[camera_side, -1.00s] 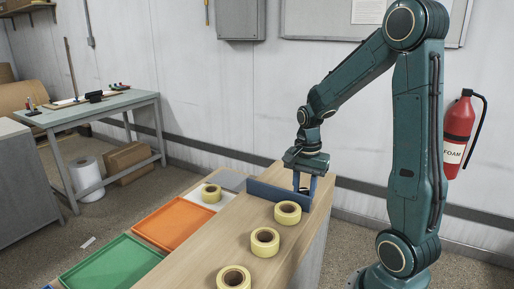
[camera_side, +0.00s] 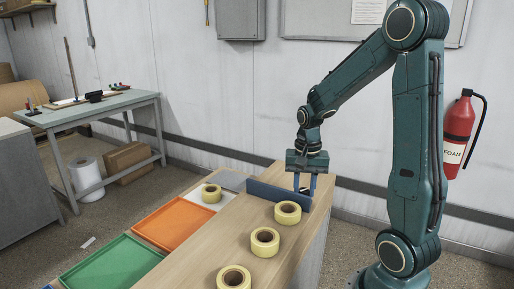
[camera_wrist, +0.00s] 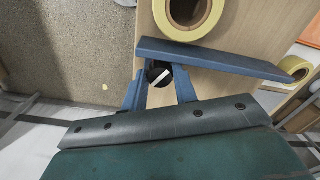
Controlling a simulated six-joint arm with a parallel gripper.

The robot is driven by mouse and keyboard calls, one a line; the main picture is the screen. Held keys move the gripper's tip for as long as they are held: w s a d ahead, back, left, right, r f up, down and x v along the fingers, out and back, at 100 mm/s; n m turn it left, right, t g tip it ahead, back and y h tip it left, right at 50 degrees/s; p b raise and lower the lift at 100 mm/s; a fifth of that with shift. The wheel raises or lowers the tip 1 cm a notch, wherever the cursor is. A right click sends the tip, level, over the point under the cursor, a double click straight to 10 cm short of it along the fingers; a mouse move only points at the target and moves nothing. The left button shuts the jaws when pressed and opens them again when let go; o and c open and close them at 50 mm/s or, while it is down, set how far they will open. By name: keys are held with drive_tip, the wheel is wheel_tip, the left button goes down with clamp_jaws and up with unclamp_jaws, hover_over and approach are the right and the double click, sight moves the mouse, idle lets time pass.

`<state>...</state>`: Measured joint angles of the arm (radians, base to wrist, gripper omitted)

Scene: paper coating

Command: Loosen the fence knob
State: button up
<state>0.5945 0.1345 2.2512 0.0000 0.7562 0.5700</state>
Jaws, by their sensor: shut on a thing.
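The blue fence (camera_side: 268,193) stands across the far end of the wooden bench. In the wrist view the fence (camera_wrist: 215,60) is a long blue bar. The knob (camera_wrist: 158,75) is small, round and black with a white mark, on the fence's near side in that view. My gripper (camera_side: 304,189) points down at the fence's right part. In the wrist view my gripper (camera_wrist: 159,82) has its two blue fingers on either side of the knob, shut on it. The knob is mostly hidden by the fingers in the side view.
Several yellow tape rolls stand on the bench, the nearest to the fence being one roll (camera_side: 288,212). An orange tray (camera_side: 174,226) and a green tray (camera_side: 112,266) lie left of the bench. A fire extinguisher (camera_side: 458,135) hangs behind my arm.

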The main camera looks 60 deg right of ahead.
sight(304, 190)
drive_tip(key=o, duration=1)
drive_tip(key=shift+c, duration=0.2)
drive_tip(key=shift+m, duration=0.4)
drive_tip(key=m, duration=0.3)
drive_tip(key=shift+m, duration=0.3)
wheel_tip(304, 190, up, 14)
drive_tip(key=s+a+n+t, duration=0.2)
drive_tip(key=a+n, duration=0.5)
drive_tip(key=a, duration=0.2)
drive_tip(key=s+a+r+n+t, duration=0.1)
drive_tip(key=s+a+n+t, duration=0.1)
drive_tip(key=a+n, duration=0.6)
drive_tip(key=shift+s+a+t+y, duration=0.3)
drive_tip(key=shift+s+a+y, duration=0.1)
drive_tip(key=shift+s+a, duration=0.1)
